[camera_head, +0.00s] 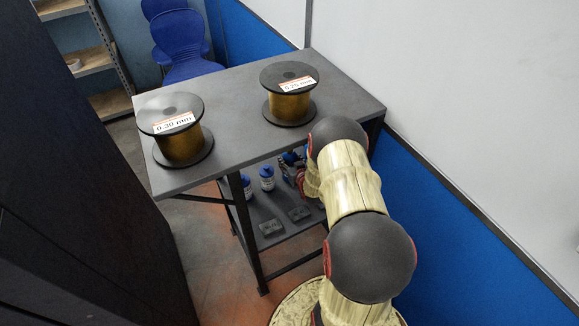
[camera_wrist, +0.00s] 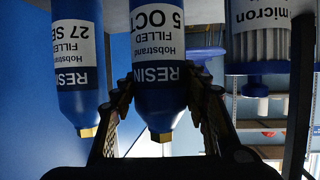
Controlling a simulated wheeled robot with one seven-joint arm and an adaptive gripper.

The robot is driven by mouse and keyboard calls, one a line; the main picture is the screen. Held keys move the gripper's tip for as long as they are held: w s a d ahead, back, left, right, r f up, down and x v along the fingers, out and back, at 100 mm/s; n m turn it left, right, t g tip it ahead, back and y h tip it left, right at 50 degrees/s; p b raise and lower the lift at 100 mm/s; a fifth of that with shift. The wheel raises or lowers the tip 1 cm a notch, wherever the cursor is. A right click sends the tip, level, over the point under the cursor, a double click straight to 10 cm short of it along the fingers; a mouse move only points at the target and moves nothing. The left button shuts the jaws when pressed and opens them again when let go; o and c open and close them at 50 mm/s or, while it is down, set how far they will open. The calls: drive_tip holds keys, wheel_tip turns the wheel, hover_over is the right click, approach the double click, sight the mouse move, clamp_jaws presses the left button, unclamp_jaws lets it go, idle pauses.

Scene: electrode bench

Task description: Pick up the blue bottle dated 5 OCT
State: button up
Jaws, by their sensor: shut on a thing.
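The blue bottle dated 5 OCT (camera_wrist: 158,48) is in the middle of the wrist view, where the picture looks upside down. Its white label reads RESIN, Hobstrand, FILLED 5 OCT. My gripper (camera_wrist: 160,98) is shut on this bottle, with one dark finger on each side near its tapered end. In the head view my arm reaches down to the lower shelf, and I cannot clearly make out the held bottle there.
A similar blue bottle dated 27 SEP (camera_wrist: 78,58) stands close on the left. A ribbed filter labelled micron (camera_wrist: 258,42) is on the right. The lower shelf (camera_head: 270,238) holds bottles and dark blocks under the tabletop (camera_head: 230,108), which bears two wire spools.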

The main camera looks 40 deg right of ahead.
drive_tip(key=c, duration=0.5)
drive_tip(key=shift+r, duration=0.1)
drive_tip(key=shift+r, duration=0.1)
